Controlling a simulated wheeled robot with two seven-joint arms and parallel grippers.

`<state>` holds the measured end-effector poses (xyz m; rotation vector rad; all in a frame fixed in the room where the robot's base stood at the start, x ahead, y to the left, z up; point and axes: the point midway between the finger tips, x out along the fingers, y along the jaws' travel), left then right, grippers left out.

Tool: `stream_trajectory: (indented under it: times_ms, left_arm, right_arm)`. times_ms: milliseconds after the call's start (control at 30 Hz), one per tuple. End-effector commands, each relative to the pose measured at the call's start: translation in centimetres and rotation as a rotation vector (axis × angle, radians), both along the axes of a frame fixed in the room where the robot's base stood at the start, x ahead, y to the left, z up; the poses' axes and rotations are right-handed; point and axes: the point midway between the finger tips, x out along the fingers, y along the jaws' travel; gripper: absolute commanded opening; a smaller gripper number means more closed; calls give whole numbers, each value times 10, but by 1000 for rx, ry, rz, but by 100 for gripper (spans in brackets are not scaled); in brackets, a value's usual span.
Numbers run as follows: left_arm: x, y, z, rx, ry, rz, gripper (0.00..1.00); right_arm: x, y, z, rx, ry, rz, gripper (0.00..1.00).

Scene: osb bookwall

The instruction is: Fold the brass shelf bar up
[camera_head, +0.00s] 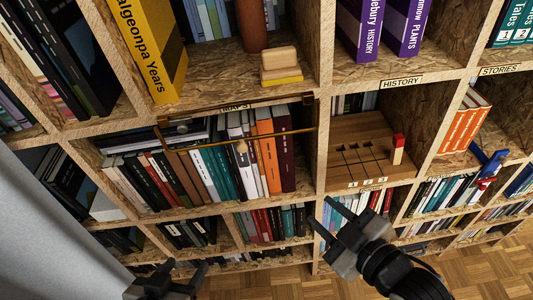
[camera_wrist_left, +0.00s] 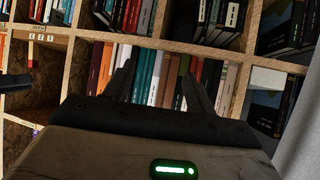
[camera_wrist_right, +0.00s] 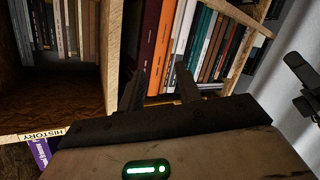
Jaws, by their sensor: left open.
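The brass shelf bar (camera_head: 285,133) is a thin brass rod on side arms. It crosses in front of the books in the MAPS compartment, below that compartment's top edge. My right gripper (camera_head: 328,216) is open and empty, below and right of the bar's right end, apart from it. In the right wrist view the open fingers (camera_wrist_right: 158,80) point at the books; I cannot make out the bar there. My left gripper (camera_head: 168,272) is open and empty, low in front of the shelves, well below the bar.
Books (camera_head: 265,150) stand behind the bar. A wooden board with slots (camera_head: 358,145) and a red-topped block (camera_head: 398,148) are in the compartment to the right. A blue clamp-like object (camera_head: 488,163) is further right. A wooden block (camera_head: 280,62) sits on the shelf above.

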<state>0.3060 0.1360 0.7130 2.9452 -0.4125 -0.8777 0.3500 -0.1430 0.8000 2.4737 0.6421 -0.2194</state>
Motion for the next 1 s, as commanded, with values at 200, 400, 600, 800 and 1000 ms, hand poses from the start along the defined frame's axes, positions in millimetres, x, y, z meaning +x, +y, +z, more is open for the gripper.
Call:
stream_trajectory:
  times_ms: [200, 400, 600, 800, 1000]
  left_arm:
    - [-2, -4, -16, -24, -37, -4, 56]
    - [-1, -4, -16, -31, -51, -5, 56]
    - [0, -4, -15, -33, -57, -4, 56]
    - [0, -4, -11, -33, -61, -4, 56]
    - [0, -4, -10, -34, -56, -4, 56]
  right_arm:
    - [-1, 20, 65, -499, -571, 358, 34]
    - [-13, 32, 90, -692, -804, 470, 34]
    - [-3, 42, 93, -702, -820, 471, 34]
    - [18, 64, 96, -700, -821, 470, 34]
    - [49, 95, 96, -699, -819, 472, 34]
